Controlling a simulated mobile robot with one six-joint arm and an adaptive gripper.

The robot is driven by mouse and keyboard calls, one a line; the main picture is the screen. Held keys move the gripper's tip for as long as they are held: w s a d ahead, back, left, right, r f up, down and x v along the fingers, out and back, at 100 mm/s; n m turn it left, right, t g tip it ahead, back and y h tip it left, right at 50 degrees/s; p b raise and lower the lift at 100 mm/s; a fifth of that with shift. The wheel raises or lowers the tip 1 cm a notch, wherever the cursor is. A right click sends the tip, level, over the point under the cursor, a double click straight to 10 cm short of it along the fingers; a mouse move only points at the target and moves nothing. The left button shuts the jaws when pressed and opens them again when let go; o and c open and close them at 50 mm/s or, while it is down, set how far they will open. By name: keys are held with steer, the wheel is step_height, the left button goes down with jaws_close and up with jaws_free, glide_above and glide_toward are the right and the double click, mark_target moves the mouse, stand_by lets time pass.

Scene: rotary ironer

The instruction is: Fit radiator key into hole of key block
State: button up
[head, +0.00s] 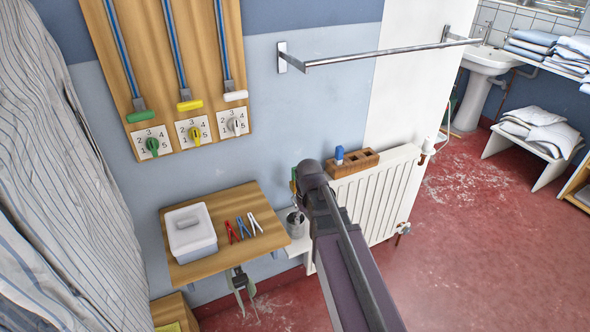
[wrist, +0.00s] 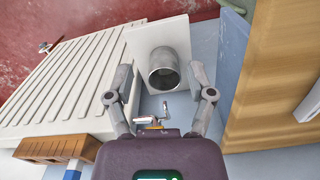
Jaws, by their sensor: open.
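My gripper (wrist: 160,82) is open. Its fingers stand on either side of a grey metal cup (wrist: 163,72), with its dark opening facing the camera. A small bent metal piece with a yellow part (wrist: 152,118) shows between the fingers, low near the palm; it may be the radiator key, but I cannot tell whether it touches the gripper. The wooden key block (head: 362,164) lies on top of the radiator and has dark holes. A blue-handled item (head: 339,154) stands at its left end. The block also shows at lower left in the wrist view (wrist: 52,148).
The white radiator (head: 385,192) is right of the cup. A wooden shelf (head: 200,262) at left holds a white box (head: 190,235) and red, blue and white pliers-like tools (head: 243,227). A metal rail (head: 380,53) runs above the radiator.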

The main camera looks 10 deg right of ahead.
steer(key=w+r+n+p, duration=0.2)
steer(key=w+r+p, duration=1.4)
steer(key=w+r, duration=0.1)
steer(key=shift+w+r, duration=0.3)
steer(key=shift+w, duration=0.25)
steer(key=shift+f, duration=0.15)
step_height(320, 180, down, 8)
steer(key=b, duration=0.8)
steer(key=shift+f, duration=0.2)
steer(key=shift+f+b, duration=0.15)
steer(key=shift+b, duration=0.25)
step_height(320, 180, down, 5)
steer(key=b, duration=0.5)
jaws_close()
